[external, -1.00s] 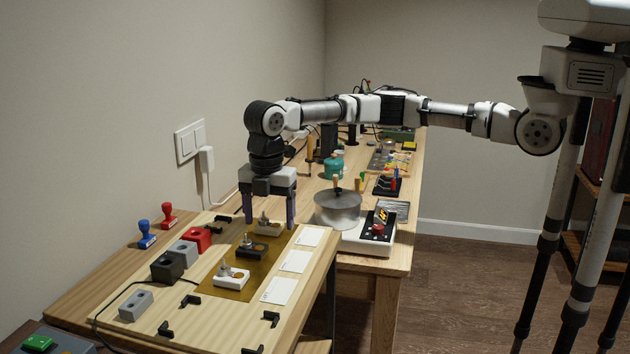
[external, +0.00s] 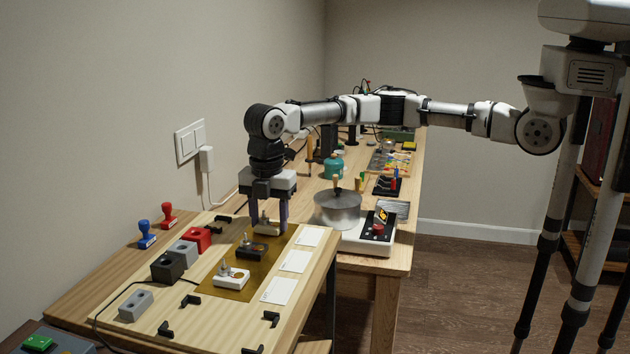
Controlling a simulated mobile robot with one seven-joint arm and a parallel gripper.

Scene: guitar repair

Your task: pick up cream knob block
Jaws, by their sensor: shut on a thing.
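The cream knob block (external: 267,228) is at the far end of the brown mat (external: 236,288), with a metal knob on top. My gripper (external: 269,222) points straight down over it, its two dark fingers on either side. It is shut on the cream block, which still appears to be at mat level; I cannot tell if it is lifted. A black knob block (external: 252,250) sits nearer on the same mat. A white knob block (external: 231,278) sits nearest on it.
Red (external: 197,239), grey, and black (external: 167,266) blocks line the board's left, with blue (external: 147,235) and red (external: 168,215) stamps behind. White cards (external: 297,261) lie right of the mat. A metal pot (external: 337,208) stands close to the right of my gripper.

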